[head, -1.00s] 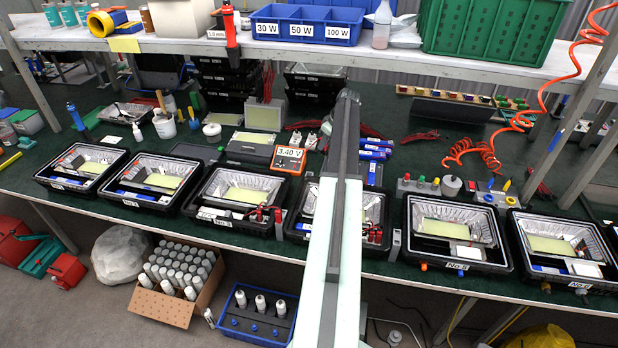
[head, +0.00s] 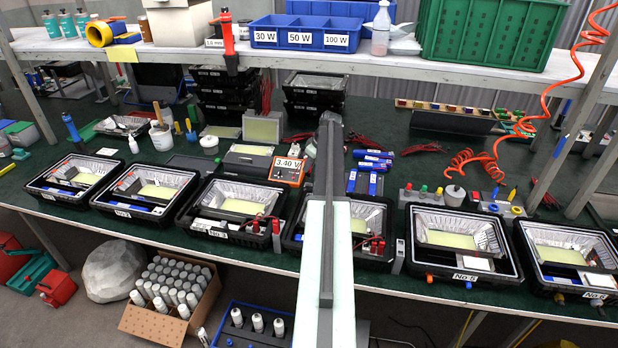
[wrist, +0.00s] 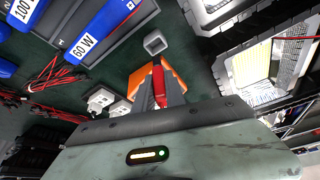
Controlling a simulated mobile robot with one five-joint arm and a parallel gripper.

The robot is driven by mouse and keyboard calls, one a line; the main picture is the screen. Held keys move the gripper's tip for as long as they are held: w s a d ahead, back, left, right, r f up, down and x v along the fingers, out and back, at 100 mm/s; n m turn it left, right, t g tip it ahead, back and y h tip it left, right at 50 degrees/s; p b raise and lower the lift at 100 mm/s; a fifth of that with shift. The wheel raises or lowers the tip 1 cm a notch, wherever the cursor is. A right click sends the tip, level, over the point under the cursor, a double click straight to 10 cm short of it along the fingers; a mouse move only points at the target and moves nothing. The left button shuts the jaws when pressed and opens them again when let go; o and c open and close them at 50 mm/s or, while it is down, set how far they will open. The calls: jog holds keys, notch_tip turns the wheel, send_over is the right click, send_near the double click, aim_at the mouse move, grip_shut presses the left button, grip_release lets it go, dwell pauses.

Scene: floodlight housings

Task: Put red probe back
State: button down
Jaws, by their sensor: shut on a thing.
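In the wrist view my gripper (wrist: 161,92) is shut on the red probe (wrist: 159,80), which shows as a red strip between the dark fingers. An orange body (wrist: 181,78), probably the meter, lies behind the fingers. A small grey square holder (wrist: 154,43) with a dark opening is just beyond the fingertips; I cannot tell whether the probe touches it. In the head view the orange meter (head: 286,171) reads 3.40 V and stands left of my arm. My gripper is hidden behind my arm there.
Open floodlight housings (head: 460,240) line the bench's front edge. Red and black leads (head: 262,226) lie in one. Blue packs (wrist: 88,42) and red wires (wrist: 50,85) lie around the gripper in the wrist view. A shelf (head: 400,68) with bins runs above the bench.

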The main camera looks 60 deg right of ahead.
aim_at(309, 172)
jog(key=shift+f+b, duration=1.7)
jog(key=shift+f, duration=0.5)
jog(key=c, duration=1.4)
grip_release()
jog(key=shift+r, duration=0.1)
jog(key=shift+r+p, duration=0.3)
jog(key=shift+p, duration=0.05)
jog(key=p+v, duration=1.1)
jog(key=v, duration=0.1)
jog(key=shift+r+p, duration=0.3)
jog(key=shift+p, duration=0.05)
